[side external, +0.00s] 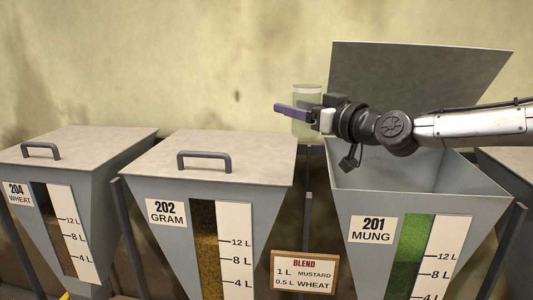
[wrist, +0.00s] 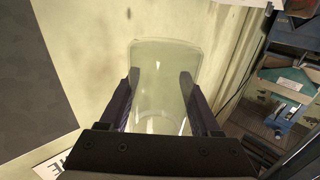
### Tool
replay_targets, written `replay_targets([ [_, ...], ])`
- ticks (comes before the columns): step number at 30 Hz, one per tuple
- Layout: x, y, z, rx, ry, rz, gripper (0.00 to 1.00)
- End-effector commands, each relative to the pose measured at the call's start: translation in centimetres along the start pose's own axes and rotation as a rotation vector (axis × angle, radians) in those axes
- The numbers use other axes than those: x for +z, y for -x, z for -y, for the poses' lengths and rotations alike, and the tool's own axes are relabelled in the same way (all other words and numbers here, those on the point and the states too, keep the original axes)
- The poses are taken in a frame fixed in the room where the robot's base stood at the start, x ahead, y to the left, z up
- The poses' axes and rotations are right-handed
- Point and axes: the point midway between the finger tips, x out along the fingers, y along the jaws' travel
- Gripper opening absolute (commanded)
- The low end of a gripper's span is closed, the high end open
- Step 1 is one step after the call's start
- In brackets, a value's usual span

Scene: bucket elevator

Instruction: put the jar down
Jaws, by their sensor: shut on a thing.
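The jar (side external: 307,97) is a clear, pale glass vessel. In the side external view it is upright, with my gripper (side external: 305,112) shut around its side. It is held in the air, above the gap between the 202 GRAM bin and the 201 MUNG bin. In the wrist view the jar (wrist: 162,90) stands between the two dark fingers of my gripper (wrist: 160,100), one on each side. It looks empty, and I see no contents through the glass. Its lower part is partly hidden by the gripper in the wrist view.
The 201 MUNG bin (side external: 357,255) has its lid (side external: 415,95) raised. The 202 GRAM bin (side external: 265,212) and 204 WHEAT bin (side external: 92,190) have closed, handled lids. A BLEND sign (side external: 304,273) stands below, between bins. Cluttered equipment (wrist: 285,95) shows at right in the wrist view.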

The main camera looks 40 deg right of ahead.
Motion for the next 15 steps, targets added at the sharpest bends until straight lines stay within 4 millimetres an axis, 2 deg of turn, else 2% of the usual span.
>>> replay_targets([
  [1, 0.7, -1.3, 0.1, 0.002, 0.001, 0.003, 0.00],
  [6, 2.5, -5.1, 0.5, 0.001, 0.001, 0.004, 0.00],
  [9, 4.4, -6.4, 0.7, 0.001, 0.001, 0.004, 0.00],
  [15, 6.6, -8.3, 0.8, 0.002, 0.000, 0.000, 0.00],
])
